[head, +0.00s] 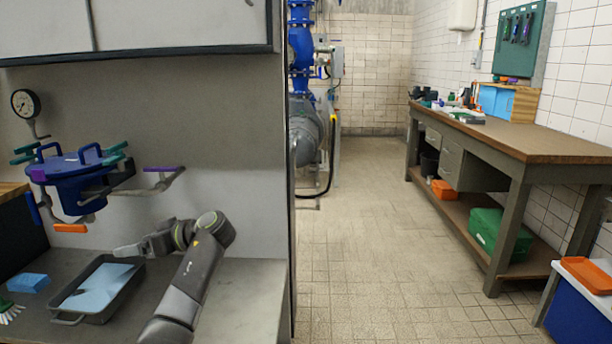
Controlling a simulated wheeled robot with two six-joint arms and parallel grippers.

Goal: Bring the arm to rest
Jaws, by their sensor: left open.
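My left arm (190,280) rises from the bottom of the head view and bends at the elbow over the grey counter. Its gripper (124,251) points left, just above the far right corner of a dark tray (123,293). I cannot tell whether it touches the tray's rim. The gripper is open, and I see nothing held in it. The finger gap is too small to make out clearly. My right gripper is outside the view.
A blue valve assembly (70,183) with purple, orange and teal handles stands close above the tray. A pressure gauge (26,104), a blue sponge (29,283) and a brush (8,310) are at left. The counter (250,290) is bare at right. A workbench (520,140) stands across the open floor.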

